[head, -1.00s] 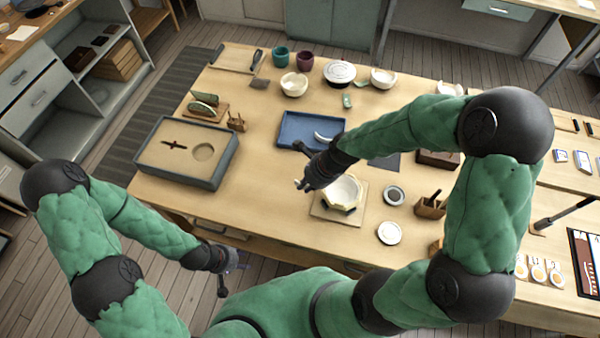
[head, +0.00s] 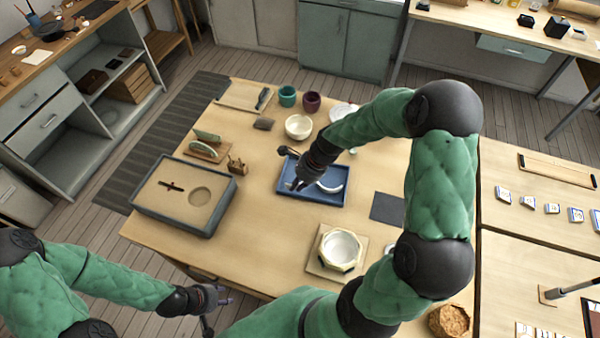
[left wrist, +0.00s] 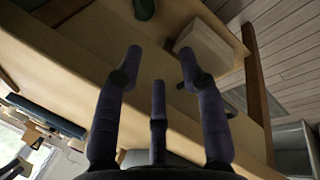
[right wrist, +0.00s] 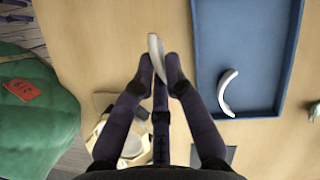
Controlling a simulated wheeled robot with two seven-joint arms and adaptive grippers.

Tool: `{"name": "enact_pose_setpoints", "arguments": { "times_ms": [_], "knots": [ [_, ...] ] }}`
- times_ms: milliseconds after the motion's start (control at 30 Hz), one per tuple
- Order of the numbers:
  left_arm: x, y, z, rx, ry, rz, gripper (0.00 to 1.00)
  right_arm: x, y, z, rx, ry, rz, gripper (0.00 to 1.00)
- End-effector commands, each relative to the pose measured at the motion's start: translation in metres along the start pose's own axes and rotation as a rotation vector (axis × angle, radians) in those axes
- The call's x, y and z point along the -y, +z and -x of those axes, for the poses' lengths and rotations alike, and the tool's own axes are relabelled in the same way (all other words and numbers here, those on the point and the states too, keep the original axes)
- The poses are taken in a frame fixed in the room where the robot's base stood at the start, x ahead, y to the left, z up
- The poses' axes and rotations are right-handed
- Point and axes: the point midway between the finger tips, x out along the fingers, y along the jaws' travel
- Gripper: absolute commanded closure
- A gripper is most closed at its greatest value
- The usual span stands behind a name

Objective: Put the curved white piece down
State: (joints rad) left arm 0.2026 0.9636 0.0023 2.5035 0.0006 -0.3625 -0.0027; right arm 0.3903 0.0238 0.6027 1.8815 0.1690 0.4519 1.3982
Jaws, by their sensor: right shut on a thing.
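My right gripper (head: 297,184) is shut on a curved white piece (right wrist: 154,52), seen between its fingertips in the right wrist view (right wrist: 158,68). In the head view this gripper hangs by the left part of the blue tray (head: 318,200). The right wrist view shows the tray (right wrist: 246,12) to the right of the held piece. A second curved white piece (right wrist: 228,92) lies in the tray; it also shows in the head view (head: 331,187). My left gripper (head: 222,300) is low at the table's front edge, its fingers apart and empty in the left wrist view (left wrist: 157,75).
A white bowl with an angular rim (head: 341,249) stands on a board in front of the tray. A grey foam-lined box (head: 150,208) is at the left. A cream bowl (head: 299,126) and cups stand behind the tray. A dark mat (head: 387,208) lies right of it.

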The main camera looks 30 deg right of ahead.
Motion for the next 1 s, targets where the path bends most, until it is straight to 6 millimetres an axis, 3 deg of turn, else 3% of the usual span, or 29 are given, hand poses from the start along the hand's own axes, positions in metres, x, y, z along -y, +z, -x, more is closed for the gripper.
{"name": "enact_pose_setpoints", "arguments": {
  "times_ms": [333,500,700,867,1000],
  "knots": [
    [0.005,0.0,-0.014,0.0,0.0,0.0,0.6,0.071,-0.028,-0.032,-0.001,-0.001,-0.001,1.0],
    [0.007,-0.001,-0.021,0.0,0.0,0.0,0.6,0.091,-0.044,-0.059,0.0,0.002,-0.002,1.0],
    [0.009,-0.001,-0.024,0.0,0.0,0.0,0.6,0.106,-0.054,-0.075,0.0,0.0,-0.001,1.0],
    [0.009,-0.001,-0.025,0.0,0.0,0.0,0.6,0.111,-0.058,-0.08,-0.001,0.0,-0.002,1.0],
    [0.011,-0.001,-0.03,0.0,0.0,0.0,0.6,0.111,-0.065,-0.096,0.0,0.002,-0.003,1.0]
  ]
}}
